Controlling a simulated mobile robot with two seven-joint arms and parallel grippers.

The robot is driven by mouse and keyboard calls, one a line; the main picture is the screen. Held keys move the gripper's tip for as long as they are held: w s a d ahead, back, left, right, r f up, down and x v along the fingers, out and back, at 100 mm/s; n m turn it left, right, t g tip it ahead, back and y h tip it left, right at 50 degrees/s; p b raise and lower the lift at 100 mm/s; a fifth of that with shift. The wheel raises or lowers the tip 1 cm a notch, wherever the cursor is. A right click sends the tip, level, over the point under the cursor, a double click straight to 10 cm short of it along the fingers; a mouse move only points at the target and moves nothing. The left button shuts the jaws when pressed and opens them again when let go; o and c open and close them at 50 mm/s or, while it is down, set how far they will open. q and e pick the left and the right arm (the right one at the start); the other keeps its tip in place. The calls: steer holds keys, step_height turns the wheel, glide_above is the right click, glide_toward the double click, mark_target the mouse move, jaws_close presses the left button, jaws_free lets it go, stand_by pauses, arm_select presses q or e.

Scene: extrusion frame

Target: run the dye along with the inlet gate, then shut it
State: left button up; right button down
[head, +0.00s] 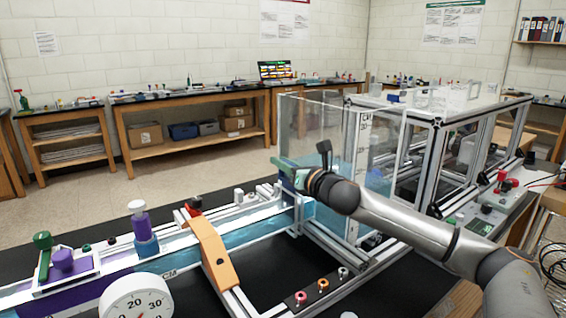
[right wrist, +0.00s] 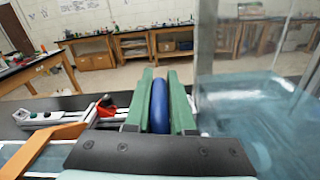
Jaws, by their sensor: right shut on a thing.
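My right gripper (head: 287,166) is at the tank end of the channel, and its arm comes in from the right. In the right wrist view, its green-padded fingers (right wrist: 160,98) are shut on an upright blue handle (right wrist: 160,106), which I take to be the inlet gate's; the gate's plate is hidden. The channel (head: 185,243) holds blue water (head: 240,233) on the tank side. Purple dye (head: 100,284) colours the water at the left end. My left gripper is not in view.
The clear tank (head: 318,122) stands right behind the gate, with water low inside. A dial (head: 137,302) is at the front, and several small knobs (head: 323,285) are near my right arm.

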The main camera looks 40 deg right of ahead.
steer(key=shift+a+f, duration=0.15)
steer(key=shift+f, duration=0.9)
steer(key=c, duration=1.2)
jaws_free()
steer(key=o, duration=0.4)
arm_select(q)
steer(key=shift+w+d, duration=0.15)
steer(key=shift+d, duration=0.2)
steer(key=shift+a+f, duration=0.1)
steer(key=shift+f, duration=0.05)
